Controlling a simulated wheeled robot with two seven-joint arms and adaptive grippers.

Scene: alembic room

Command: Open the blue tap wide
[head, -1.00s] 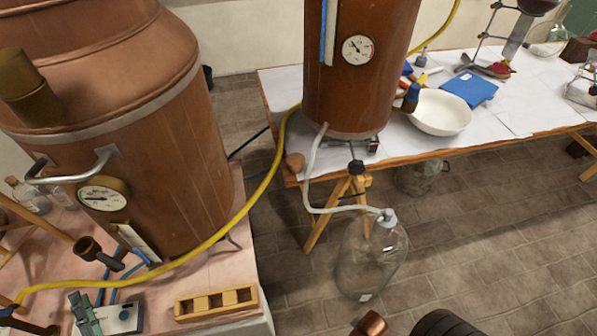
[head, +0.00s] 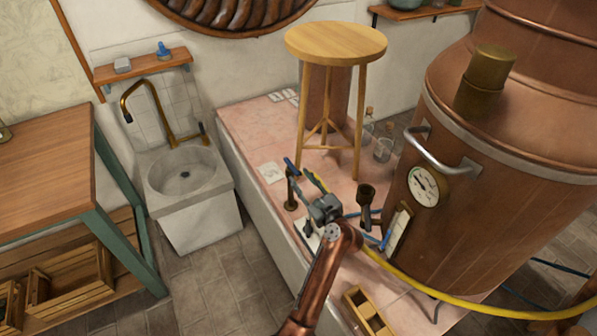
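The blue tap shows in the head view as a blue lever handle (head: 291,167) on a short brass post (head: 291,195), standing on the pink-topped bench near its left edge. My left gripper (head: 312,196) is just right of the tap, at the end of my copper-coloured arm that comes up from the bottom. A small gap seems to lie between gripper and handle, but I cannot be sure that they are apart. The fingers are small and overlap dark and yellow parts behind them, so their opening is unclear. My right gripper is not in view.
A wooden stool (head: 335,42) stands on the bench behind the tap. The big copper still (head: 490,205) is at right, with a yellow hose (head: 455,302) along its base. A wooden rack (head: 365,312) lies in front. A stone sink (head: 186,185) stands left, across open floor.

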